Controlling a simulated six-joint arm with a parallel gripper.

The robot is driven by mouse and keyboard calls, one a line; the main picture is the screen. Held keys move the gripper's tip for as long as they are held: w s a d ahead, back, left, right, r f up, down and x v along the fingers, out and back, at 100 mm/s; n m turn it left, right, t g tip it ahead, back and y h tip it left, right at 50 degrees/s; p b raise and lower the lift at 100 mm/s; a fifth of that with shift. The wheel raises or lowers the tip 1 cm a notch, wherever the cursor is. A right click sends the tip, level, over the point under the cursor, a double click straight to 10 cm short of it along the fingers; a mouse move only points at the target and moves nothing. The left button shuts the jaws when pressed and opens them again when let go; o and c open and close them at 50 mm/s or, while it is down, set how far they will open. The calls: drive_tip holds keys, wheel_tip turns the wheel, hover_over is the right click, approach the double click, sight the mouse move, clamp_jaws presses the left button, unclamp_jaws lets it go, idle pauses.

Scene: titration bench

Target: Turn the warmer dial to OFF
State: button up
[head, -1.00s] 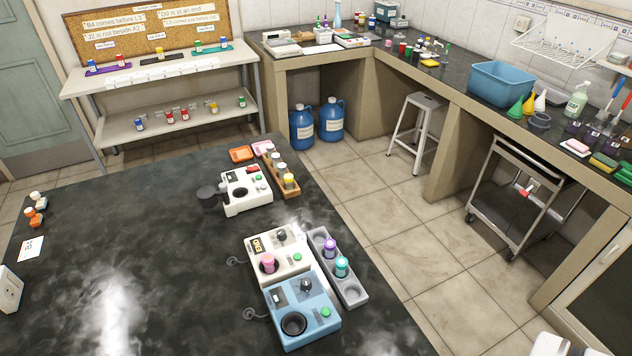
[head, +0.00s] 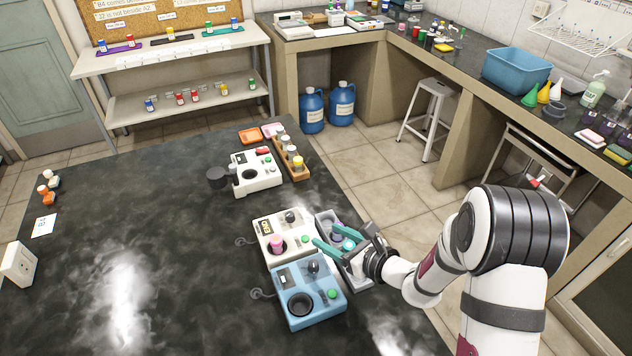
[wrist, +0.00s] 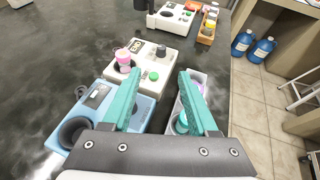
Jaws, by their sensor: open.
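A cream unit (head: 264,225) on the black bench has a small display, a black dial (head: 291,216), a green button and a pink-capped bottle (head: 277,242) in its well. A blue unit (head: 325,310) beside it has its own black dial (head: 313,267), a green button and an empty dark well. I cannot tell which unit is the warmer, nor read either dial's setting. My gripper (head: 323,234) is open and empty, its teal fingers at the right of both units. In the wrist view, the cream unit's dial (wrist: 161,50) lies ahead of the fingertips; the left finger covers part of the blue unit.
A grey rack (head: 330,217) with purple- and teal-capped bottles stands right of the units, partly under my gripper. Another white unit (head: 270,179) and a wooden rack (head: 297,172) of bottles stand farther back. The bench's left side is mostly clear.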

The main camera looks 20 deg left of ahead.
sight(291, 215)
drive_tip(key=x, duration=1.5)
drive_tip(key=shift+w+a+f, duration=0.2)
drive_tip(key=shift+w+f, duration=0.1)
drive_tip(key=shift+f, duration=0.05)
clamp_jaws()
